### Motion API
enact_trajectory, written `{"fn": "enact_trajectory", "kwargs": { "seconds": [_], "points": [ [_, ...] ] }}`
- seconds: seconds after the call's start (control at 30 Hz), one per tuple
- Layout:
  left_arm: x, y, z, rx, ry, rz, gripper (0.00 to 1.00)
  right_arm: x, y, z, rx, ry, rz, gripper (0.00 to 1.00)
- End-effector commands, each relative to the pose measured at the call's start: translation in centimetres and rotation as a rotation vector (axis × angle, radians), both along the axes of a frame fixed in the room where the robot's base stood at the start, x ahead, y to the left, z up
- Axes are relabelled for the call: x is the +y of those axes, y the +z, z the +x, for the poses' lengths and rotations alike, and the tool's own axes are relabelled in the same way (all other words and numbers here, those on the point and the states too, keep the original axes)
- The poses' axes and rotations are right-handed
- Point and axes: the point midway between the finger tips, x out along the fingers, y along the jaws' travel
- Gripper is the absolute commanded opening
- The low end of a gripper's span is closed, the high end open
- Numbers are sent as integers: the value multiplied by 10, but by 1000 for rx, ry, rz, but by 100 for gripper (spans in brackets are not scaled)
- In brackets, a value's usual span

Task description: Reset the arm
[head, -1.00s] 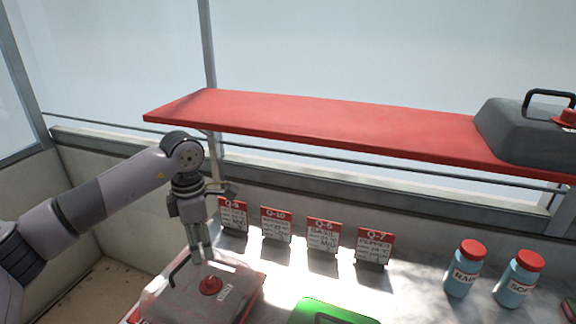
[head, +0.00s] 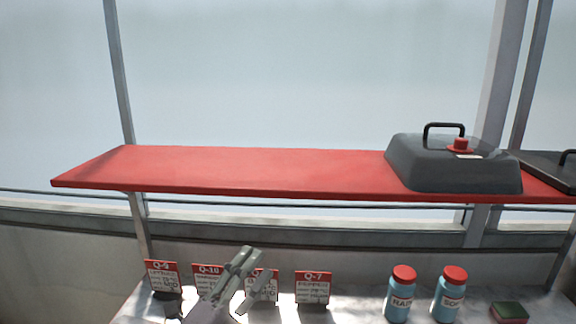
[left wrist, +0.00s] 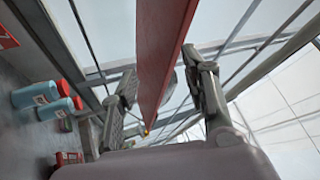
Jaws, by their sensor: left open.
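My left gripper (head: 250,275) is in the lower middle of the head view, in front of the row of labelled cards. Its fingers point up and to the right, and they hide part of the middle cards. In the left wrist view its two fingers (left wrist: 163,95) stand wide apart. Nothing is held between them; the red shelf shows behind the gap. My right gripper is in neither view.
The red shelf (head: 260,172) runs above the bench and carries a dark lidded box (head: 455,170). Cards such as Q-7 (head: 313,287) stand below it. Two blue bottles with red caps (head: 400,295) (head: 449,296) and a green-and-red block (head: 508,312) are at right.

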Motion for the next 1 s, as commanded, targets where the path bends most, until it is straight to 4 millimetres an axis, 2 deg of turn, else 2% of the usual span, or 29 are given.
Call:
{"fn": "enact_trajectory", "kwargs": {
  "seconds": [0.1,0.17,0.2,0.27,0.3,0.4,0.5,0.6,0.7,0.9,1.0],
  "points": [
    [56,-56,5,341,210,-261,42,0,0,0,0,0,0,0],
    [83,-93,-3,519,315,-374,42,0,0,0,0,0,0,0],
    [97,-119,-12,633,381,-437,42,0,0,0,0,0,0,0],
    [115,-157,-31,798,472,-521,42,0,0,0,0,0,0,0],
    [125,-181,-47,905,530,-568,42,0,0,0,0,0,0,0],
    [140,-231,-91,1140,652,-658,42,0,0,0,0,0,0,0],
    [146,-264,-133,1322,743,-713,42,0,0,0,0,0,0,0],
    [148,-287,-170,1468,814,-749,42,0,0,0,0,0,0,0],
    [149,-303,-205,1595,875,-772,42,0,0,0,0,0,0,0],
    [145,-322,-272,1826,979,-800,42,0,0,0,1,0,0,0],
    [144,-353,-259,1823,981,-789,42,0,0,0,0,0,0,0]
  ]
}}
